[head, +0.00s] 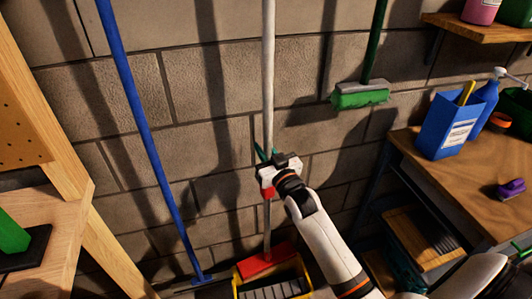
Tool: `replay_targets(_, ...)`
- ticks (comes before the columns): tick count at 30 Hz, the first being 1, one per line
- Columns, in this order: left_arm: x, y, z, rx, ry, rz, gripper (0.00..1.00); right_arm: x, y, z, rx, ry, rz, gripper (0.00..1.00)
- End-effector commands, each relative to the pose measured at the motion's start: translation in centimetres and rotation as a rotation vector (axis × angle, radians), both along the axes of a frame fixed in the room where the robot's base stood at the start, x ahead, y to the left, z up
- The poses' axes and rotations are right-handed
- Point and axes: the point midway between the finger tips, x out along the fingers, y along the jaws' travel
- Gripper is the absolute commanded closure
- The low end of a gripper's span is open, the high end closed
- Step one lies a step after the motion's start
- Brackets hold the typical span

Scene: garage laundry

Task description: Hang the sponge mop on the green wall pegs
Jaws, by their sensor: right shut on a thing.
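The sponge mop, taken to be the one with the long white handle (268,75) and red head (266,262), stands near upright in front of the block wall. My right gripper (268,174) is shut on its handle at mid-picture. Small green prongs (262,152), which look like the wall pegs, show just above the gripper beside the handle. The gripper partly hides them, and I cannot tell whether the handle sits between them. The red head is low, at the yellow bucket's back edge; contact is unclear. My left gripper is out of view.
A yellow bucket (240,288) stands below the mop. A blue-handled tool (140,110) leans at left. A green brush (360,97) hangs on the wall at right. A wooden bench (455,182) with a blue box (448,128) is at right, and wooden shelving (65,205) at left.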

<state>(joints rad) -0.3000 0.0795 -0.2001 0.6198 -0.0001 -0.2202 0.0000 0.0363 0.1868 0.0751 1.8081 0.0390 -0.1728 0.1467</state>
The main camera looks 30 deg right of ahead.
Motion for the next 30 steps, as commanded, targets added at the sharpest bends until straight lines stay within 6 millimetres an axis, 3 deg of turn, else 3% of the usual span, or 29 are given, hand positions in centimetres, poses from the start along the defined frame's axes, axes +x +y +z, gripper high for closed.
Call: replay_targets(30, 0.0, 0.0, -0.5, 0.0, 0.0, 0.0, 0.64, 0.1, 0.0, -0.9, 0.0, -0.003, 0.0, 1.0)
